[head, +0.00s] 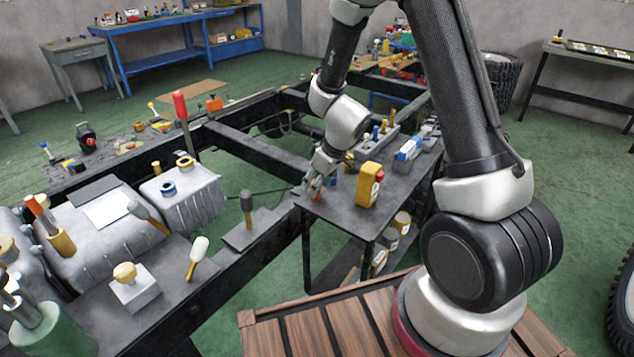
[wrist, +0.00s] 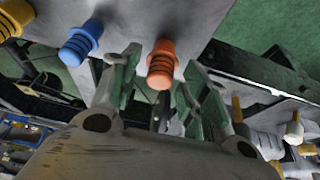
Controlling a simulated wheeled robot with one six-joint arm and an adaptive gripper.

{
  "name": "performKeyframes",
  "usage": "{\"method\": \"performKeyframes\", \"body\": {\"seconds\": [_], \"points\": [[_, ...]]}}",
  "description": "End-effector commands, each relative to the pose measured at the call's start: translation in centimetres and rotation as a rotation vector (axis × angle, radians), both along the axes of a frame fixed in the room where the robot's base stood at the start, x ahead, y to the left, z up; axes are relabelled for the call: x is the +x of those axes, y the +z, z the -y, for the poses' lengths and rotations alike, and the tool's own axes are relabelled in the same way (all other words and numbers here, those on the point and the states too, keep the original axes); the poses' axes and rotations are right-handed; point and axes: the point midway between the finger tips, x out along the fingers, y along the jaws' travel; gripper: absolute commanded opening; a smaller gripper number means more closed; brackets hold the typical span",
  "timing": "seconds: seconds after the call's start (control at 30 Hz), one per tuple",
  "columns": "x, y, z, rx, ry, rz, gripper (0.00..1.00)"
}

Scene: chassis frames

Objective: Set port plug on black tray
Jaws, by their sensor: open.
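My gripper (head: 316,184) is low at the near left corner of the dark side table (head: 338,209). In the wrist view my gripper (wrist: 160,82) is open, and an orange ribbed plug (wrist: 161,66) shows between its fingers, with no clear grip on it. A blue ribbed plug (wrist: 80,46) and a yellow plug (wrist: 12,20) are in a row to its left. I cannot tell which of these is the port plug. A dark flat plate (head: 262,236) lies on the frame left of the table; I cannot tell whether it is the black tray.
A yellow bottle (head: 369,186) stands on the side table close to my gripper, with blue and white items (head: 408,149) behind. Grey housings (head: 185,199) and tools crowd the left. Green floor lies open behind.

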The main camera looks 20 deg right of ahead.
Motion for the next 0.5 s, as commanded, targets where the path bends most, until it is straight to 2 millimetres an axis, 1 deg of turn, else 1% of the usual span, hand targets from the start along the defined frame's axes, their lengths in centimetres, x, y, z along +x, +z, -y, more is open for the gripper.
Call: {"method": "performKeyframes", "body": {"seconds": [0.17,0.27,0.5], "points": [[-0.1,0.6,0.0,0.001,0.002,0.002,0.45],[-0.5,2.1,0.3,0.001,0.003,0.004,0.45],[-2.2,7.1,1.5,0.001,0.002,0.006,0.45]]}}
